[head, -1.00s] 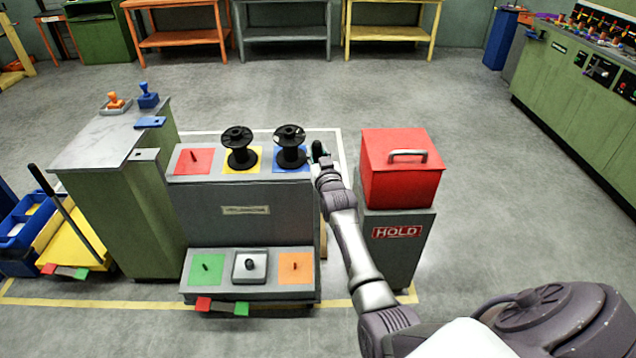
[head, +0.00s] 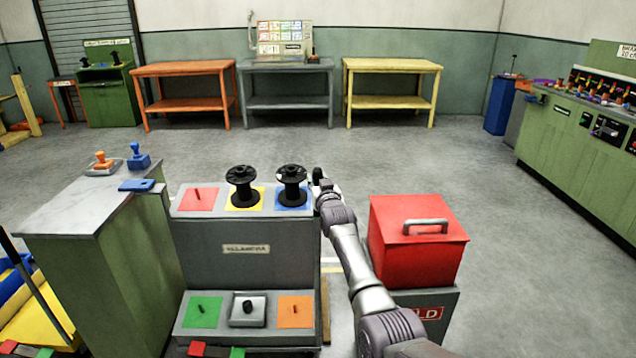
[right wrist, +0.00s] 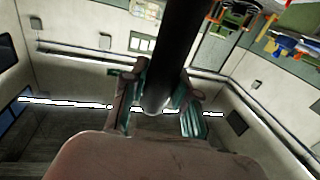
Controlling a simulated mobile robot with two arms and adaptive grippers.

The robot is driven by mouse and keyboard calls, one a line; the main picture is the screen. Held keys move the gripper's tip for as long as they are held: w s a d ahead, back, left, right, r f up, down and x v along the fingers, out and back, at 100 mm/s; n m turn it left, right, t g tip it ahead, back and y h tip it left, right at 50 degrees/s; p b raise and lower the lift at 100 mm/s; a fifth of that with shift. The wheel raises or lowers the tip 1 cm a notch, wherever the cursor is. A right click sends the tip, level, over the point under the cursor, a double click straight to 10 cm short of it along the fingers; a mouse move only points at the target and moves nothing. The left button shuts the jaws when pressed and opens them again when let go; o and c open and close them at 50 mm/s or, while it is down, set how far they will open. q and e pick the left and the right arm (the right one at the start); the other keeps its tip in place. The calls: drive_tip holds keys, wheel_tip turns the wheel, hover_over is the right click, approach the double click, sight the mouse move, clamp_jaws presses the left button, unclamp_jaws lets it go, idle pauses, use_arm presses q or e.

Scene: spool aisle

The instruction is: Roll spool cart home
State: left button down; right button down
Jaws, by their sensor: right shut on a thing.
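The grey spool cart (head: 249,238) stands in the middle of the head view, with red, yellow and blue pads on its top and green, grey and orange ones on its lower step. One black spool (head: 241,187) stands on the yellow pad and another black spool (head: 291,187) on the blue pad. My right gripper (head: 319,182) is at the cart's top right corner, beside the blue pad. In the right wrist view, its fingers (right wrist: 158,100) are shut on a dark round bar (right wrist: 182,50), seemingly the cart's handle. My left gripper is not in view.
A green cabinet (head: 112,255) stands close on the cart's left, and a red box (head: 415,262) on a grey HOLD stand on its right. Orange (head: 183,70), grey (head: 287,66) and yellow (head: 390,66) tables line the back wall. The floor before them is clear.

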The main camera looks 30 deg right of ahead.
drive_tip(key=shift+d+r, duration=0.1)
drive_tip(key=shift+r, duration=0.2)
drive_tip(key=c, duration=1.3)
unclamp_jaws()
drive_tip(key=o, duration=0.4)
drive_tip(key=shift+w+d+f, duration=0.1)
drive_tip(key=shift+w+f, duration=0.2)
drive_tip(key=shift+w, duration=0.05)
drive_tip(key=shift+o, duration=0.2)
drive_tip(key=shift+f, duration=0.1)
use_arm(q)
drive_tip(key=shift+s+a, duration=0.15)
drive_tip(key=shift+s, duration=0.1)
use_arm(e)
drive_tip(key=shift+s, duration=0.1)
drive_tip(key=shift+s, duration=0.1)
